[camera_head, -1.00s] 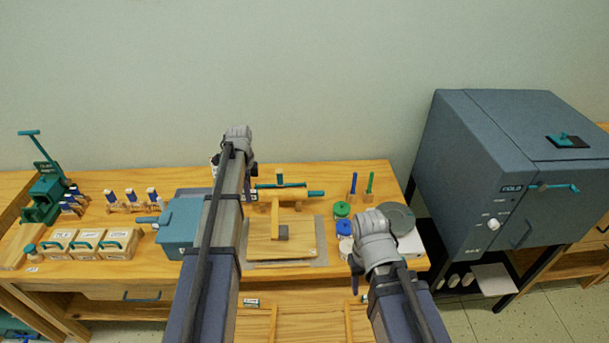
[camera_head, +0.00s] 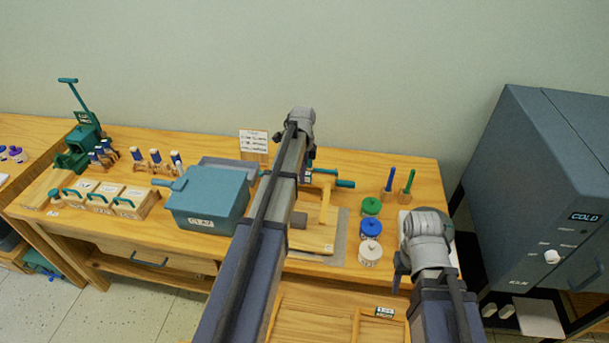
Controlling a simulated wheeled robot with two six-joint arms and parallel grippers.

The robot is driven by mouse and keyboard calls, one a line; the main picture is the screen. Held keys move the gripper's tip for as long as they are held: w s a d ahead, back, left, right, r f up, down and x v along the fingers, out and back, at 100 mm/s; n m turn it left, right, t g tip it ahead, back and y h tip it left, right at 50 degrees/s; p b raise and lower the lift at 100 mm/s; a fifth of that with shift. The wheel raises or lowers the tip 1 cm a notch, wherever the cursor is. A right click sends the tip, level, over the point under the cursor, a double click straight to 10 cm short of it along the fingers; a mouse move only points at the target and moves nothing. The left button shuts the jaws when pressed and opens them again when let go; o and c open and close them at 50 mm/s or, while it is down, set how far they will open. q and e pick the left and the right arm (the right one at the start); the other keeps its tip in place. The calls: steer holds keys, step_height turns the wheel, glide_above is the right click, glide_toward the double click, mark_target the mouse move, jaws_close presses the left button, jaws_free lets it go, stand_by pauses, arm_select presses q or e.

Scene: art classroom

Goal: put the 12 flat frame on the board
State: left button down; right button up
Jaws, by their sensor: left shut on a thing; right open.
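The wooden board (camera_head: 322,237) lies on a grey sheet (camera_head: 340,238) on the workbench, partly behind my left arm. A wooden bar (camera_head: 326,203) and a small grey block (camera_head: 299,220) show over it. I cannot pick out the 12 flat frame with certainty. My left gripper (camera_head: 309,160) is shut near the left end of a roller with teal handles (camera_head: 345,184). What it grips is mostly hidden by my arm. My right gripper (camera_head: 398,278) is open at the bench's front right, below a white-lidded jar (camera_head: 370,253).
A teal clay box (camera_head: 207,198) stands left of my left arm. Green (camera_head: 371,206) and blue (camera_head: 371,227) lidded jars stand right of the board. Wooden bars and a small label (camera_head: 384,311) show below the bench front.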

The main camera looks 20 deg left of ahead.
arm_select(q)
steer(key=shift+f+b, duration=5.1)
steer(key=shift+f, duration=0.15)
steer(key=c, duration=0.7)
jaws_free()
steer(key=shift+r, duration=0.1)
step_height(320, 180, up, 8)
steer(key=p, duration=0.8)
